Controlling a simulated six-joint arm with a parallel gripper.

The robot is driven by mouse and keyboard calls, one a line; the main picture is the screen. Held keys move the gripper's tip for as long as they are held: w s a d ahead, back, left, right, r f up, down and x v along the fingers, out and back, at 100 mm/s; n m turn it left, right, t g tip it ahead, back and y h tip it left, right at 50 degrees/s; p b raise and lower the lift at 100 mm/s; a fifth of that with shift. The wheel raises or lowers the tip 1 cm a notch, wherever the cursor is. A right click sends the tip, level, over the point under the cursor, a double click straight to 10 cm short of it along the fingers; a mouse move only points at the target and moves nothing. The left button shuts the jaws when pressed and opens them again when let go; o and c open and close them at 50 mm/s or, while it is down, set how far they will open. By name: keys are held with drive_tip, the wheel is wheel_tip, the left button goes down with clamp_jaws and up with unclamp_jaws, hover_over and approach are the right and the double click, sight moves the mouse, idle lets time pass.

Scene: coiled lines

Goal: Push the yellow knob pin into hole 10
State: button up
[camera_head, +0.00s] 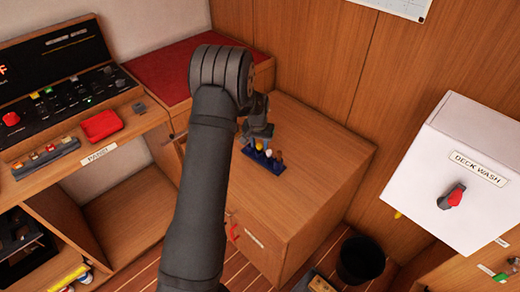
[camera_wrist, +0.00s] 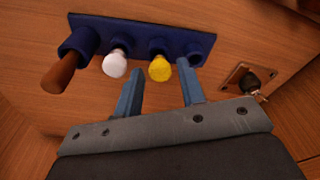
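The yellow knob pin (camera_wrist: 160,68) stands in a blue rack (camera_wrist: 140,30) in the wrist view, between a white knob pin (camera_wrist: 115,64) and an empty-looking blue socket on the right. A brown pin (camera_wrist: 62,73) sits at the rack's left end. My gripper (camera_wrist: 160,78) is open, with a blue finger on either side of the yellow knob's line. The knob shows just beyond and between the fingertips, and I cannot tell whether they touch it. In the head view my gripper (camera_head: 258,131) is over the rack (camera_head: 264,164) on the wooden cabinet. I cannot make out a hole marked 10.
A lock plate with a key (camera_wrist: 246,82) is right of my gripper in the wrist view. The cabinet top (camera_head: 325,160) is clear right of the rack. A white deck wash box (camera_head: 455,170) hangs at the right. A black bin (camera_head: 360,260) stands below.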

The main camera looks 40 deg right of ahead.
sight(259, 146)
drive_tip(key=shift+c, duration=0.3)
clamp_jaws()
drive_tip(key=shift+r, duration=0.45)
drive_tip(key=shift+r, duration=2.75)
drive_tip(key=w+a+r+n, duration=0.2)
drive_tip(key=w+a, duration=0.4)
drive_tip(key=w, duration=0.2)
drive_tip(key=w+a+r+n, duration=0.2)
drive_tip(key=w+a, duration=0.4)
drive_tip(key=w, duration=0.2)
wheel_tip(259, 146, down, 6)
drive_tip(key=shift+d+f, duration=0.15)
